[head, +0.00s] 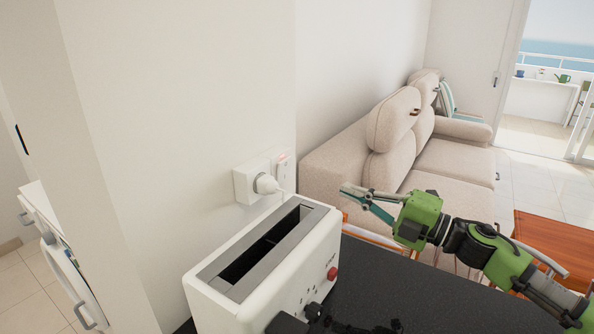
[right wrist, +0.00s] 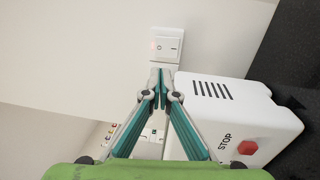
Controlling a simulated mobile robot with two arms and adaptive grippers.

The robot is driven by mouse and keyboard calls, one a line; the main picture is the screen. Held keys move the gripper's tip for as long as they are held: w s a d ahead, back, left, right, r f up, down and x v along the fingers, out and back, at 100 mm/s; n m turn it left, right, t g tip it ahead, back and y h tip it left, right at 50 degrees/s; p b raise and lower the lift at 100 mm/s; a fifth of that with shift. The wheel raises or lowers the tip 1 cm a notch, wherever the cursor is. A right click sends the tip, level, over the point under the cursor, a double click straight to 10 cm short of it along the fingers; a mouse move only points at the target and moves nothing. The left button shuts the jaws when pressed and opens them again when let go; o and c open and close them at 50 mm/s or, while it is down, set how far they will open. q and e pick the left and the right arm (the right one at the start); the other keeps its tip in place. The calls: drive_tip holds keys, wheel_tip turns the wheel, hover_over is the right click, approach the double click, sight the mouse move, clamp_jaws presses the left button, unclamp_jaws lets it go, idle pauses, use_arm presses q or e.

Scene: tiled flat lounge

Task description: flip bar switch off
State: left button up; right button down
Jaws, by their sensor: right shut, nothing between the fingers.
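The white bar switch (head: 283,166) is on the wall behind the toaster, beside a socket with a plug in it. A small red glow shows on it. In the right wrist view the switch (right wrist: 167,46) shows its marked rocker face just beyond my fingertips. My right gripper (head: 346,189) is shut and empty, with its teal fingers pointing left toward the wall. In the right wrist view its fingertips (right wrist: 163,68) meet just below the switch plate in the picture; I cannot tell whether they touch it.
A white toaster (head: 318,248) with a red button stands on the dark counter (head: 375,290), close to the wall and near my right gripper. A plug (head: 266,184) sticks out of the socket. A beige sofa (head: 455,160) and wooden table (head: 555,240) are beyond.

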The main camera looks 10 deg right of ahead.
sight(287, 163)
drive_tip(key=p+x, duration=0.4)
drive_tip(key=x, duration=0.9)
drive_tip(key=shift+p, duration=0.35)
drive_tip(key=shift+w+a, duration=0.4)
drive_tip(key=shift+w+a+r+p, duration=0.2)
drive_tip(key=shift+r+p, duration=0.1)
drive_tip(key=shift+p, duration=0.25)
drive_tip(key=shift+f, duration=0.15)
drive_tip(key=shift+d, duration=0.15)
